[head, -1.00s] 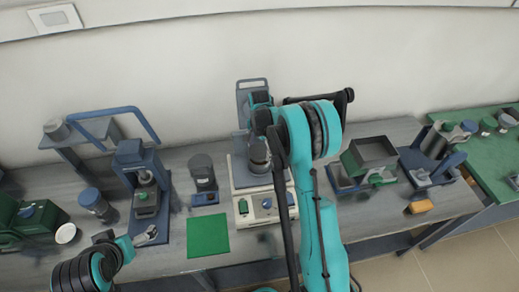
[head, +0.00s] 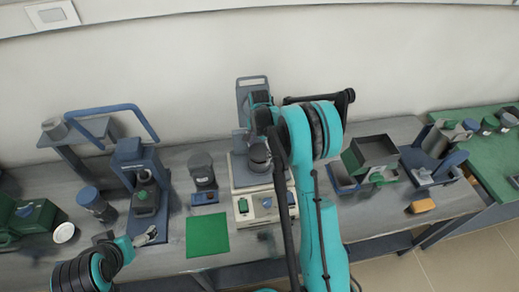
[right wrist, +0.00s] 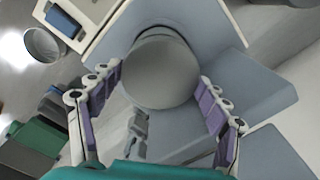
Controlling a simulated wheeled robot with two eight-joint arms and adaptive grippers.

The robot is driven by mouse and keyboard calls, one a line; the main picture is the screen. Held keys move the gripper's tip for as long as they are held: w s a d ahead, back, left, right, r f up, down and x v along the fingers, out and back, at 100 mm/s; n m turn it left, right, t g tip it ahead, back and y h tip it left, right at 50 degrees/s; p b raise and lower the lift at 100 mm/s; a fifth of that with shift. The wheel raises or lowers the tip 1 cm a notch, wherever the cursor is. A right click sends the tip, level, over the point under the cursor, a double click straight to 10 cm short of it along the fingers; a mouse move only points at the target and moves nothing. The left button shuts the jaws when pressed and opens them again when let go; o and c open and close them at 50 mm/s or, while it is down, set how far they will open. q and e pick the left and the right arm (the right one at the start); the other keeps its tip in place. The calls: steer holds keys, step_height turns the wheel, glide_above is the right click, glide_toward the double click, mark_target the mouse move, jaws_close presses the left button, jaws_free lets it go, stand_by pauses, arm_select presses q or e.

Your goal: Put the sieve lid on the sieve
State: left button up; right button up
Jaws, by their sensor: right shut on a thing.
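The sieve lid (right wrist: 160,75) is a round grey disc in the right wrist view. My right gripper (right wrist: 161,84) is shut on it, with purple finger pads at its two sides. In the head view the round grey sieve (head: 259,163) stands on a pale machine with blue and green controls (head: 268,207). The right gripper is over it there, mostly hidden by my arm. In the wrist view a round rim shows behind the lid; whether they touch is unclear. My left gripper (head: 128,239) is low at the left, apart from these things; its opening is too small to judge.
A dark cylindrical device (head: 201,171) and a blue-grey press (head: 142,180) stand left of the machine. A green mat (head: 207,235) lies in front. An open box-shaped apparatus (head: 371,153) stands to the right. A tall grey post rises behind the machine.

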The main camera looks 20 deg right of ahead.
steer(key=shift+f+b, duration=0.3)
steer(key=shift+f, duration=0.1)
steer(key=shift+f+b, duration=0.2)
steer(key=shift+b, duration=0.1)
stand_by(0.4)
steer(key=o, duration=1.3)
steer(key=shift+c, duration=0.2)
steer(key=shift+r, duration=0.1)
steer(key=shift+r+p, duration=1.9)
steer(key=shift+r, duration=1.55)
